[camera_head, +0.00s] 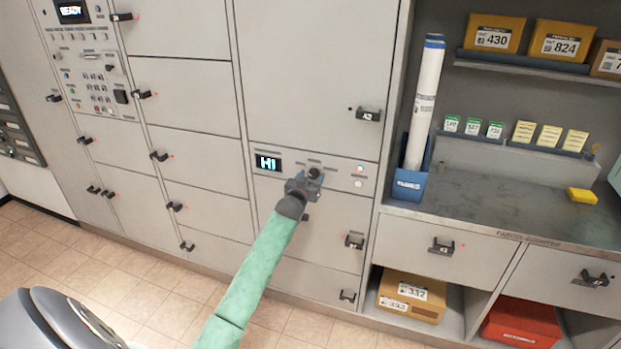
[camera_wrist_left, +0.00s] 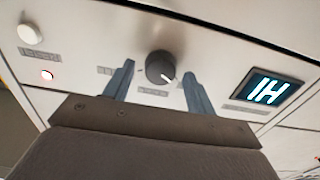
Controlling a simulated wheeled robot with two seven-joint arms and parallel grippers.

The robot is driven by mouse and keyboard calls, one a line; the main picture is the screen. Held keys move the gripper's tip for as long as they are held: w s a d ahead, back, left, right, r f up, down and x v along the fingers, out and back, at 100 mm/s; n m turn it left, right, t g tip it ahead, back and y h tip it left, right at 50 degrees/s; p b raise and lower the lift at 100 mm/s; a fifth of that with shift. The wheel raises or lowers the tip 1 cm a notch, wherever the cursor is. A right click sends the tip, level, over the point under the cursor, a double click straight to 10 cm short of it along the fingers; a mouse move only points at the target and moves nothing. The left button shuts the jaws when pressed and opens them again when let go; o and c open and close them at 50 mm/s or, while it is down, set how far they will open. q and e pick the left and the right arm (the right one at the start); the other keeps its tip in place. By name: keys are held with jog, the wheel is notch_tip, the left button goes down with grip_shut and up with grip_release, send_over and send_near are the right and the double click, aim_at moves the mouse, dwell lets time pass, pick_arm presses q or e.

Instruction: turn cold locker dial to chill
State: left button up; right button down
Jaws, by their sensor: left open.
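The cold locker dial (camera_wrist_left: 161,67) is a round dark knob with a white pointer mark, set in the pale locker panel. It also shows in the head view (camera_head: 314,173), just above my gripper. My left gripper (camera_head: 302,181) is at the panel. In the left wrist view its two blue-grey fingers (camera_wrist_left: 157,88) are open, one on each side of the dial, with gaps showing between. The pointer mark faces toward the lower right there. My right gripper is not in view.
A white button (camera_wrist_left: 30,34) and a small red light (camera_wrist_left: 47,75) sit on the same panel. A locker door with a black handle (camera_head: 368,114) is above. A counter (camera_head: 480,190) with a blue holder (camera_head: 409,186) and a rolled tube (camera_head: 424,105) stands to the right.

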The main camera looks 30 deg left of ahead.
pick_arm(q)
jog(key=shift+c, duration=0.9)
jog(key=c, duration=0.8)
